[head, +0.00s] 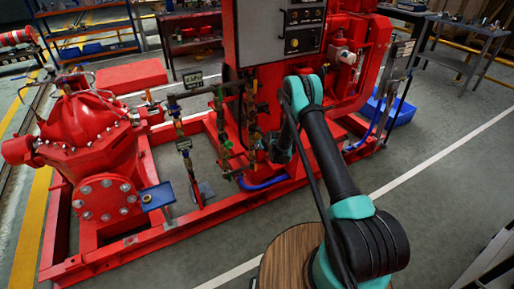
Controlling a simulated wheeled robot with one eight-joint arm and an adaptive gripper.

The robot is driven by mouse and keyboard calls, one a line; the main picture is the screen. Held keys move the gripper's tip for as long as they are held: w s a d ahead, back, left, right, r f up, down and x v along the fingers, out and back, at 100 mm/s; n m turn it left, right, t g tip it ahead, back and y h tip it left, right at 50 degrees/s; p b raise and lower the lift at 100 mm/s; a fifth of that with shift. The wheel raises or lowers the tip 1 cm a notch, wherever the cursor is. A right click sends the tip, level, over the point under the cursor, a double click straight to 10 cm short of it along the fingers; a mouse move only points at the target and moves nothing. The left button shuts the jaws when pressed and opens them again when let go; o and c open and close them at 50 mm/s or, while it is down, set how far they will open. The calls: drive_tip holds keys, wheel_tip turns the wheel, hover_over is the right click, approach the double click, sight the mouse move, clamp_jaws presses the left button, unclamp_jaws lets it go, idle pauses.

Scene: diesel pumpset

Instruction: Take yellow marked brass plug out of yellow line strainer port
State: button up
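Upright small-bore pipe lines with brass-coloured fittings and coloured marks stand in the middle of the head view: one on the left (181,135), one in the centre (221,125) and one on the right (250,110). Some marks look yellowish, but the yellow line strainer port and its brass plug are too small to single out. My gripper (273,150) is a small dark shape at the end of my arm, pointing down close to the right pipe line. Its fingers are too small to read, and I cannot tell whether it touches or holds anything.
A red pump (95,140) stands left on the red base frame (150,246). A grey control panel (277,32) hangs above the pipes. A blue tray (157,196) sits at the frame's near side. A blue hose (264,183) runs low beside my gripper. Grey floor (440,185) is clear at right.

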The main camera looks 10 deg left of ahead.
drive_tip(key=y, duration=0.1)
drive_tip(key=m+g+y, duration=0.2)
drive_tip(key=y, duration=0.1)
drive_tip(key=shift+w+d+f, duration=0.15)
drive_tip(key=shift+w+d, duration=0.05)
drive_tip(key=shift+d, duration=0.1)
drive_tip(key=shift+m, duration=0.3)
idle(0.4)
clamp_jaws()
drive_tip(key=shift+s+a+n+t+h, duration=0.15)
drive_tip(key=shift+n+t+h, duration=0.45)
drive_tip(key=shift+h, duration=0.4)
drive_tip(key=shift+s+a+n+t+h, duration=0.15)
drive_tip(key=shift+n+t+h, duration=0.25)
drive_tip(key=shift+n+h, duration=0.45)
